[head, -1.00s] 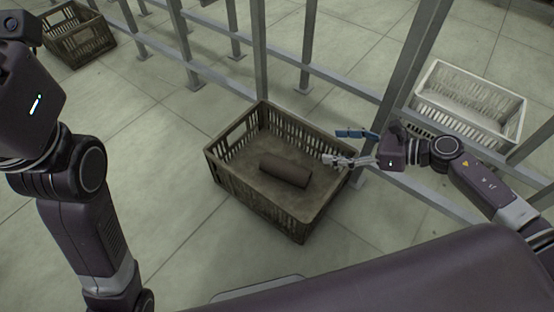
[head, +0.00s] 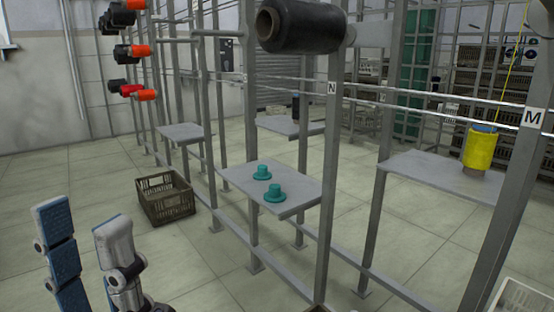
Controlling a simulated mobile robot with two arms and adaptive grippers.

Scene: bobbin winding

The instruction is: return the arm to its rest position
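My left gripper (head: 82,220) stands upright at the lower left of the head view. Its two fingers point up, with a clear gap between their tips. One finger shows its blue pad and the other its pale grey back. Nothing is between them. The rest of the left arm is below the picture edge. My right gripper and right arm are out of view.
A brown crate (head: 166,197) stands on the floor beyond my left gripper. A grey shelf (head: 235,178) carries two teal pieces (head: 274,193). A dark roll (head: 300,27) hangs on the frame above. A yellow bobbin (head: 480,150) stands on the right shelf (head: 425,172).

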